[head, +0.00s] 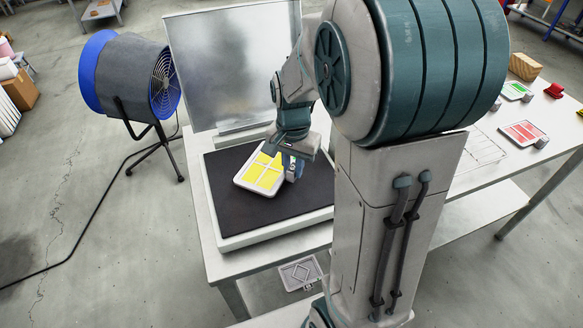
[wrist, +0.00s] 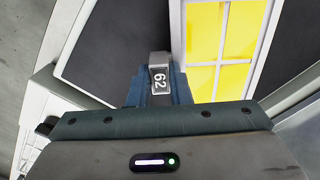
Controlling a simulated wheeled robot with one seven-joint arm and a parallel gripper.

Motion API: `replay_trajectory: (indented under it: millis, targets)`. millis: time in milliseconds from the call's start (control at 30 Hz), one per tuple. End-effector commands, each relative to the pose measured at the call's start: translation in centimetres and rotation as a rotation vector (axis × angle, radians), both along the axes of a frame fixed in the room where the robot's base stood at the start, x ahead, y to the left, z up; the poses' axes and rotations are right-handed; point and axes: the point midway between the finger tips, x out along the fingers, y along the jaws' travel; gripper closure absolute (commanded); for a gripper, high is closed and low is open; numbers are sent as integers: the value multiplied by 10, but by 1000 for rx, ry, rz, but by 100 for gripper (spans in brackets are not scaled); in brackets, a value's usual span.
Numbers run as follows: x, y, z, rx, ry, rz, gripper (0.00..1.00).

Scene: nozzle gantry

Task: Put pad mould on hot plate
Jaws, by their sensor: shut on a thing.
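The pad mould (head: 263,174) is a pale tray with yellow panes split by a light cross bar. It is over the dark top of the hot plate (head: 235,215); I cannot tell whether it touches the surface. In the wrist view the mould (wrist: 225,50) fills the upper right, with the dark plate (wrist: 110,45) beside it. My gripper (head: 292,168) is at the mould's right side, shut on its grey tab marked 62 (wrist: 159,78). In the wrist view my blue fingers (wrist: 158,92) are around that tab. The fingertips are partly hidden.
An upright metal panel (head: 236,65) stands behind the hot plate. A blue fan (head: 130,80) is on the floor at left. The plate's front is clear.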

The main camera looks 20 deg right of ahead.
Motion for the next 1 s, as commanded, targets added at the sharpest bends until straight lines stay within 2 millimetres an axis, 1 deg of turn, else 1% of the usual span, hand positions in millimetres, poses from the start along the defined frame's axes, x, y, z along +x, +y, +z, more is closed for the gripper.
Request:
replay_trajectory:
  millis: [33,100,367,467,500,567,600,867,1000]
  targets:
    - [0,0,-6,0,0,0,100]
    - [0,0,-10,-1,-1,1,100]
    - [1,0,-11,0,-3,1,100]
    - [1,0,-14,0,-3,1,100]
    - [0,0,-15,0,-1,1,79]
    - [0,0,-14,0,-1,1,63]
    - [0,0,-14,0,-1,1,60]
    - [0,0,-13,0,-1,1,60]
    - [1,0,-3,0,-4,1,60]
